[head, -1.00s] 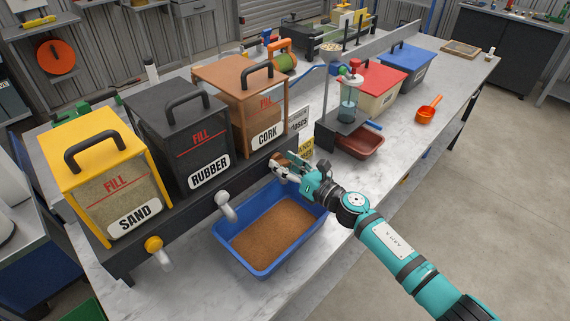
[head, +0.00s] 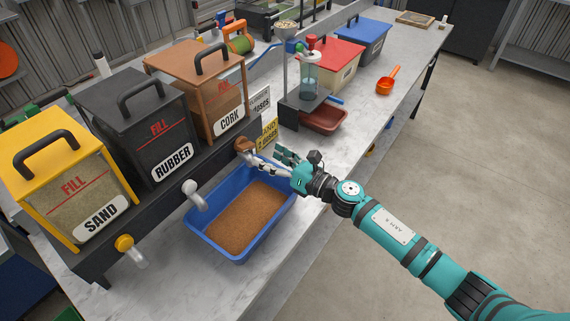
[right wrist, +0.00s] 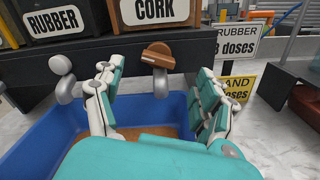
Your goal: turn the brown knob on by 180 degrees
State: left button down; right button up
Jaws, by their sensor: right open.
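The brown knob (head: 245,146) sits on the dark front rail below the CORK bin. In the right wrist view the knob (right wrist: 158,55) has a bar-shaped handle lying roughly level, slightly tilted, with a grey spout below it. My right gripper (head: 271,160) is open just in front of the knob, apart from it. In the right wrist view its fingers (right wrist: 157,78) stand wide to either side with the knob between and beyond them, and nothing is held. A blue tray (head: 204,227) holding brown granules lies below the knob. My left gripper is not in view.
The CORK bin (head: 203,78), RUBBER bin (head: 128,118) and SAND bin (head: 62,180) stand on the rail. A white knob (head: 193,191) and a yellow knob (head: 124,243) are further left. Dose signs (right wrist: 237,88) stand close right of the gripper.

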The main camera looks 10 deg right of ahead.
jog(key=v, duration=0.5)
jog(key=shift+s+d, duration=0.1)
jog(key=shift+s, duration=0.05)
